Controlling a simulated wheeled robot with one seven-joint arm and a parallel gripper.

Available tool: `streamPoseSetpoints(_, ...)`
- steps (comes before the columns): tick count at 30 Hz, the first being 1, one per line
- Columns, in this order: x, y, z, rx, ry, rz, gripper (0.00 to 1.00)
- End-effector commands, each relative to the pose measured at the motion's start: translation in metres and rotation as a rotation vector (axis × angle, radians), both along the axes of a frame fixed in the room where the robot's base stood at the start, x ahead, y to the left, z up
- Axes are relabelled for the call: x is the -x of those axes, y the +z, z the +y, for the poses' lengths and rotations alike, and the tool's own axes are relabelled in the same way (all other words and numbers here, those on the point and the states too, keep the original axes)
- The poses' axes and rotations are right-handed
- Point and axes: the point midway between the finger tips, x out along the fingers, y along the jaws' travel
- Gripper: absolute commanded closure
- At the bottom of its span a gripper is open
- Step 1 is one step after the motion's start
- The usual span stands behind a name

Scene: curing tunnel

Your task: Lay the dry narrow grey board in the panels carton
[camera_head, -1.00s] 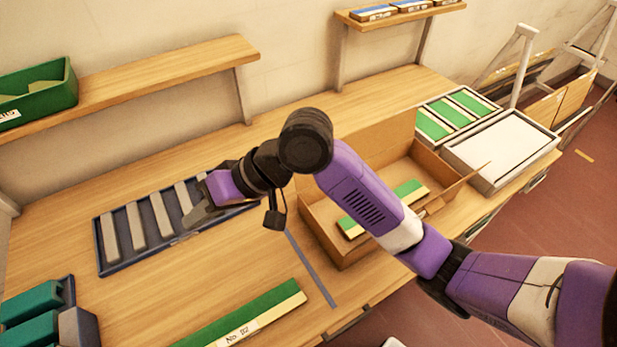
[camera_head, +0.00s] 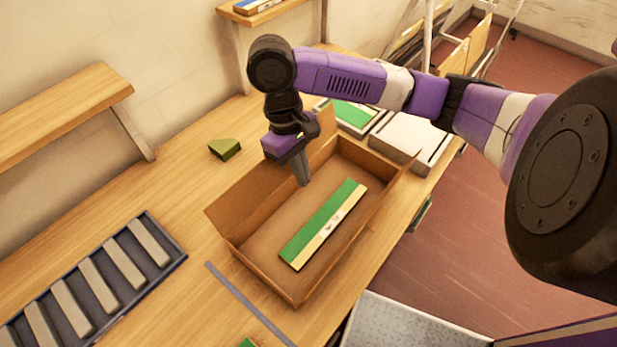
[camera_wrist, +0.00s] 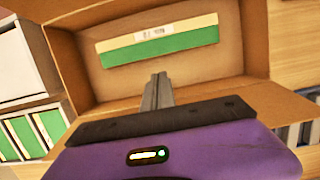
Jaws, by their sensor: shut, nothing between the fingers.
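The open cardboard carton (camera_head: 255,262) stands on the bench, and it also fills much of the wrist view (camera_wrist: 75,28). A green and cream labelled board (camera_head: 322,222) lies flat on its floor; it shows in the wrist view too (camera_wrist: 160,42). My gripper (camera_head: 303,182) points down over the back part of the carton, beside the board and apart from it. Its fingers (camera_wrist: 155,90) are shut together with nothing between them. Several narrow grey boards (camera_head: 98,284) lie in slots of a dark blue rack (camera_head: 182,258) at the lower left. I cannot tell which is dry.
A green wedge-shaped block (camera_head: 224,149) lies behind the carton. A tray with green boards (camera_head: 352,113) and a white-topped tray (camera_head: 412,140) stand beyond it. A dark strip (camera_head: 245,300) marks the bench between rack and carton. A shelf (camera_head: 60,112) overhangs the left.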

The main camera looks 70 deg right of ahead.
Motion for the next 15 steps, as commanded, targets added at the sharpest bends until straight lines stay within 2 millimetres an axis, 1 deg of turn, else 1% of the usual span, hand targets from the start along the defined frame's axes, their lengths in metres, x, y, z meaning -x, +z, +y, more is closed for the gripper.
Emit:
streamPoseSetpoints(5, 0.005, -0.008, -0.001, 0.003, -0.002, 0.009, 1.0)
streamPoseSetpoints(8, 0.008, -0.021, 0.0, 0.003, -0.004, 0.009, 1.0)
streamPoseSetpoints(15, 0.017, -0.062, 0.003, 0.002, -0.003, 0.009, 1.0)
